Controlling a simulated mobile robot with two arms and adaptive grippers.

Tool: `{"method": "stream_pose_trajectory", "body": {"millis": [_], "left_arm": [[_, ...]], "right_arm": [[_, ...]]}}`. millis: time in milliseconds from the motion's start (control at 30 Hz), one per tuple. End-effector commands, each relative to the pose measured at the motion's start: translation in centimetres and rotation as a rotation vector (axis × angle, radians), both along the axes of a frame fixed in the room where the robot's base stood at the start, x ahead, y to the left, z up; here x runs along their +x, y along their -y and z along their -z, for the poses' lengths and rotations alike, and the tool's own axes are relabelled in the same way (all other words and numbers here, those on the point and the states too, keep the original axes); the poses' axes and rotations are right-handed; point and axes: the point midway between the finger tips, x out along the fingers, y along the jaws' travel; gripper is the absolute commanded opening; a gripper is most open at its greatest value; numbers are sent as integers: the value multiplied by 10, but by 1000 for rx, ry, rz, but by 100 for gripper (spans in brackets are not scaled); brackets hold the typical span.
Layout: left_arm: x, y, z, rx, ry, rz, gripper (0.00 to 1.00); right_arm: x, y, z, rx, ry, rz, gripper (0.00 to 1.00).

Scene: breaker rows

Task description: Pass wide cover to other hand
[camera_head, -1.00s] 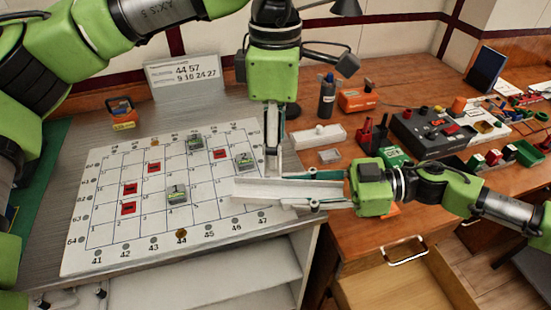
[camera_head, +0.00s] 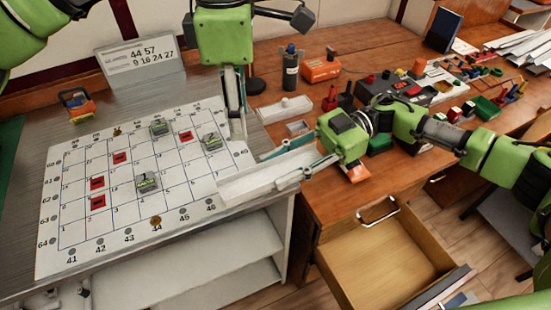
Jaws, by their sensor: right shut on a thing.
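The wide cover (camera_head: 262,181) is a long white channel-shaped piece. It is held nearly level over the front right edge of the numbered board. My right gripper (camera_head: 291,161) comes in from the right and is shut on the cover's right part, one finger on its far side and one on its near side. My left gripper (camera_head: 237,132) points down above and behind the cover's left part. Its fingertips look apart from the cover, and the spacing of its fingers is unclear from this angle.
The white grid board (camera_head: 75,254) bears red and grey blocks. A number sign (camera_head: 141,64) stands behind it. A white tray (camera_head: 285,110), a dark bottle (camera_head: 290,72) and an orange box (camera_head: 320,66) stand on the wooden desk. An open drawer (camera_head: 375,262) juts out below.

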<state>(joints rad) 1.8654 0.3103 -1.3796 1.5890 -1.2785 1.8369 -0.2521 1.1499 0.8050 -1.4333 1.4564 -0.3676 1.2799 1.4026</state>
Motion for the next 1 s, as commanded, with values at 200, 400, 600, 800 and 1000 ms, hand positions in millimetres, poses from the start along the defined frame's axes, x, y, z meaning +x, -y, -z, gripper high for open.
{"method": "stream_pose_trajectory", "body": {"millis": [200,400,600,800,1000], "left_arm": [[-16,14,-2,0,0,-122,22],[-37,30,-4,0,1,-297,22],[-48,37,-2,1,-1,-388,22],[-49,37,20,2,-3,-397,22],[-49,36,59,2,-3,-396,22]], "right_arm": [[0,1,-1,0,1,-8,13],[0,1,-1,0,1,-7,13],[0,1,-1,0,1,-7,13],[0,1,0,0,1,-6,13],[0,1,-1,0,1,-6,13]]}}
